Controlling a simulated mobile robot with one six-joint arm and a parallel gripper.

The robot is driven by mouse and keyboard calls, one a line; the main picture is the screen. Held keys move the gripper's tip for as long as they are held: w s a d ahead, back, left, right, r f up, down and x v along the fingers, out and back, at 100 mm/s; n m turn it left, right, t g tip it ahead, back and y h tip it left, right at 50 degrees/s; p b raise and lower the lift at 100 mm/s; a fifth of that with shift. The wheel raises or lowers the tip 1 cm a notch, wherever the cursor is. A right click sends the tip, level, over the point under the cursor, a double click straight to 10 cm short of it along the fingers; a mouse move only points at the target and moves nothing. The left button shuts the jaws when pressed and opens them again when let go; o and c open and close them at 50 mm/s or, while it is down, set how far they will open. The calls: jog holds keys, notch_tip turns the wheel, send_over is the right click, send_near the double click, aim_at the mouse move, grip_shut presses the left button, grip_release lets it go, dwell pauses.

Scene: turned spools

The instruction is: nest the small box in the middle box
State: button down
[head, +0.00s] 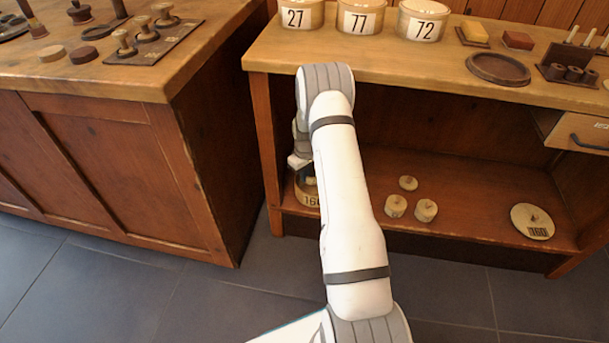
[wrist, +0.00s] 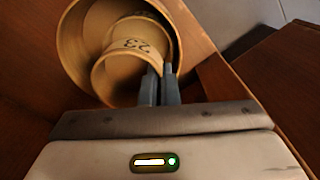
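In the wrist view, a small round wooden box (wrist: 128,48) marked 23 shows its open rim towards the camera. My gripper (wrist: 161,72) has its fingers close together, one on each side of that box's wall, and looks shut on it. Behind and around it is a larger round box (wrist: 72,50); the small box overlaps its opening, but how deep it sits inside is unclear. In the head view, a round box (head: 312,200) marked 160 stands on the lower shelf at the left, partly hidden by my arm. My gripper is mostly hidden there.
Three round boxes, 27 (head: 296,17), 77 (head: 359,19) and 72 (head: 422,22), stand on the bench top (head: 400,58) above. A round lid (head: 533,222) marked 160 and several small knobbed pieces (head: 426,210) lie on the lower shelf. A bench leg (head: 264,150) stands close left.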

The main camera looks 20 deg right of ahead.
jog(key=shift+f, duration=0.2)
jog(key=shift+f+b, duration=0.65)
jog(key=shift+f, duration=0.2)
jog(key=shift+f, duration=0.35)
jog(key=shift+f+b, duration=0.6)
jog(key=shift+f, duration=0.05)
jog(key=shift+f, duration=0.2)
dwell(0.6)
jog(key=c, duration=2.1)
grip_release()
jog(key=o, duration=0.5)
jog(key=shift+o, duration=0.4)
jog(key=o, duration=0.3)
